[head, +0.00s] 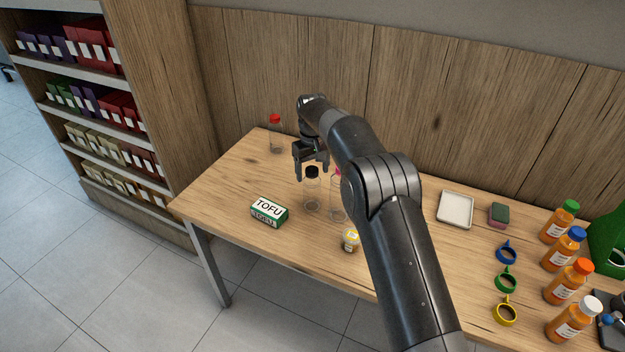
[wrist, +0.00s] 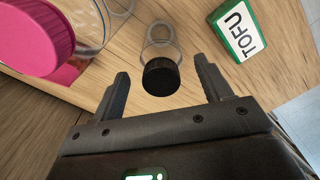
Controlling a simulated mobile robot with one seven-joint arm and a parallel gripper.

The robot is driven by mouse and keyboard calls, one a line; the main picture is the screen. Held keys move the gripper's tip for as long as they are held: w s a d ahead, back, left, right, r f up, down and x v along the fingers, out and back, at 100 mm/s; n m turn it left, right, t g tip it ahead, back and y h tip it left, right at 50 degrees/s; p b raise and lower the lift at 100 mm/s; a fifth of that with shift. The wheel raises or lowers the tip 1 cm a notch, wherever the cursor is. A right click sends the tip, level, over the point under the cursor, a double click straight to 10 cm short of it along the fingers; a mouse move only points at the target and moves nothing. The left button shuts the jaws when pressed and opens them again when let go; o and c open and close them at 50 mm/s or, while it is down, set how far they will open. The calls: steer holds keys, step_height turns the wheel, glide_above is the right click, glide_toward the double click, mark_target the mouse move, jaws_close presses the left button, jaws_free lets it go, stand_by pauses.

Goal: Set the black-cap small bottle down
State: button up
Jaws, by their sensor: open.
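The black-cap small bottle (head: 312,192) is clear and stands upright on the wooden table (head: 240,180), behind the tofu box and to its right. In the wrist view its black cap (wrist: 161,77) lies between my fingertips, with clear space on both sides. My gripper (head: 312,168) is open and empty, just above and around the cap level in the head view. The wrist view shows both fingers (wrist: 160,82) spread and apart from the bottle.
A pink-cap bottle (wrist: 35,35) stands close beside it, partly behind my arm in the head view. A tofu box (head: 269,211), a red-cap bottle (head: 275,134) and a small yellow-topped jar (head: 350,240) are nearby. A white tray (head: 455,210) and several orange bottles stand at right.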

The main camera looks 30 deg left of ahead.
step_height(320, 180, up, 8)
steer(key=shift+d+f, duration=0.1)
steer(key=shift+f, duration=0.15)
steer(key=d+r+m+t, duration=0.1)
steer(key=d+r+m, duration=0.2)
steer(key=d+r, duration=1.1)
steer(key=s+d+r+m+t+y, duration=0.1)
steer(key=s+d+r, duration=0.25)
steer(key=d, duration=0.45)
steer(key=s+d+r+m+t, duration=0.15)
steer(key=s+d, duration=0.25)
steer(key=d, duration=0.4)
steer(key=s+d+r+m, duration=0.2)
steer(key=s+d, duration=1)
steer(key=s, duration=0.1)
steer(key=s+d+f+m+t, duration=0.1)
steer(key=s+d+f, duration=0.2)
steer(key=s, duration=0.4)
steer(key=s+d+f+m+t+h, duration=0.1)
steer(key=s+d+f+m, duration=0.1)
steer(key=s+d+f, duration=0.2)
steer(key=s+f, duration=0.1)
steer(key=s, duration=0.2)
steer(key=shift+s, duration=0.2)
steer(key=shift+d, duration=0.1)
stand_by(1.4)
